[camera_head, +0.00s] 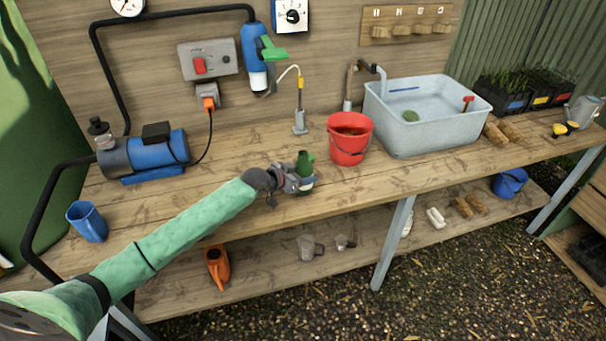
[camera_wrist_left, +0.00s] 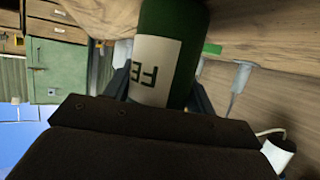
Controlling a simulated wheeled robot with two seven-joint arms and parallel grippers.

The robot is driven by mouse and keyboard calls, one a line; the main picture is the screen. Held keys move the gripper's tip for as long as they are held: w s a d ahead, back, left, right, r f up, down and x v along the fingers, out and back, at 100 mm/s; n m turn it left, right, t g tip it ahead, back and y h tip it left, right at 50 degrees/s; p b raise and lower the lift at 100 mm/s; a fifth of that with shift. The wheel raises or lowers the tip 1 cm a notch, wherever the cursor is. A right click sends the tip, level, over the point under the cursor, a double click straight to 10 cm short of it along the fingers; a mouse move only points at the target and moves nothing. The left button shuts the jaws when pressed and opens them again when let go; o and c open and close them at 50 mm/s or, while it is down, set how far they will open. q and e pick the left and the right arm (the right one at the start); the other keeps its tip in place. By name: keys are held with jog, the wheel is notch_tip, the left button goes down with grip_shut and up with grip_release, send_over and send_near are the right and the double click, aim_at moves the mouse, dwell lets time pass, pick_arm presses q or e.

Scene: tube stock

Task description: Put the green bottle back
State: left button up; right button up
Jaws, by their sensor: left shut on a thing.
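The green bottle (camera_head: 305,162) is in my left gripper (camera_head: 300,181), near the front edge of the bench, left of the red bucket. In the left wrist view the green bottle (camera_wrist_left: 183,30) has a pale label with dark letters, and it sits between the fingers of my left gripper (camera_wrist_left: 160,92). The gripper is shut on it. The bottle looks about upright in the head view. I cannot tell whether its base touches the bench top. My right gripper is not in view.
A red bucket (camera_head: 349,140) stands right of the bottle, with a grey basin (camera_head: 440,130) beyond it. A slim tap stand (camera_head: 299,122) is behind. A blue pump (camera_head: 150,155) and blue mug (camera_head: 88,222) are at left. Bench top between pump and bucket is mostly clear.

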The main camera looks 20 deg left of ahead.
pick_arm(q)
jog(key=shift+f, duration=0.1)
jog(key=o, duration=1.2)
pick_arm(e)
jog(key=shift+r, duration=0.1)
pick_arm(q)
jog(key=shift+s+a, duration=0.25)
jog(key=b+v, duration=0.3)
jog(key=v, duration=0.8)
jog(key=shift+r, duration=0.2)
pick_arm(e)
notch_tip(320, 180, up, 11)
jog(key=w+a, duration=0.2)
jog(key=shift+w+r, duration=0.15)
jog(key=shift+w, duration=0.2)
pick_arm(q)
jog(key=shift+s, duration=0.15)
